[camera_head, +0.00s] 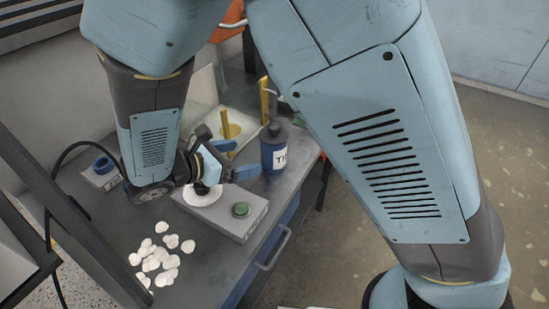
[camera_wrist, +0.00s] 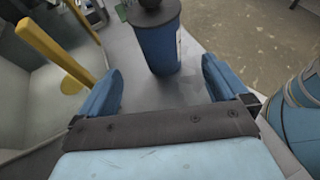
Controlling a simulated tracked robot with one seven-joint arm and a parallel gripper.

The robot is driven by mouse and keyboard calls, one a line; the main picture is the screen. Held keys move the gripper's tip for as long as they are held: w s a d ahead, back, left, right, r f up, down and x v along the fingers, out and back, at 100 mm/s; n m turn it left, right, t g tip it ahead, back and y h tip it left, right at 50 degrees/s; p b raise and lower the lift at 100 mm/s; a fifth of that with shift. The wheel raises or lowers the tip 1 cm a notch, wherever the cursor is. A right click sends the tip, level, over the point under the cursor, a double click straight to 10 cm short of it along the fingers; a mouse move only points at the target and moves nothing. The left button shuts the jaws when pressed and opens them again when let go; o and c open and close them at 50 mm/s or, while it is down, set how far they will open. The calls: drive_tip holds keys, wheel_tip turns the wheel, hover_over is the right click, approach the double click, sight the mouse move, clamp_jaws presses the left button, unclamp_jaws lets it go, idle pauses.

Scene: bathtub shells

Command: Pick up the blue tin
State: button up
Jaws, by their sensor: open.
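The blue tin (camera_head: 273,155) is a dark blue cylinder with a dark cap and a white label, standing upright near the right edge of the grey bench (camera_head: 110,222). My gripper (camera_head: 236,161) is open just left of the tin, with its blue fingers pointing toward it. In the wrist view the tin (camera_wrist: 158,47) stands ahead of my gripper (camera_wrist: 162,70), between the lines of the two open fingers. Nothing is held. The tin's top is cut off by the upper edge of the wrist view.
A yellow post (camera_wrist: 54,50) stands left of the fingers in the wrist view. A grey box with a green button (camera_head: 240,209) lies below my gripper. White shells (camera_head: 158,260) lie at the bench's front left. Open floor (camera_wrist: 250,45) lies beyond the bench's right edge.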

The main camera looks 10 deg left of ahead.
sight(263, 153)
drive_tip(key=x, duration=0.6)
drive_tip(key=shift+w+d, duration=0.1)
drive_tip(key=shift+d, duration=0.05)
drive_tip(key=shift+r+x, duration=0.2)
drive_tip(key=shift+x, duration=2.45)
drive_tip(key=c, duration=1.7)
drive_tip(key=shift+r, duration=0.1)
drive_tip(key=shift+c, duration=0.2)
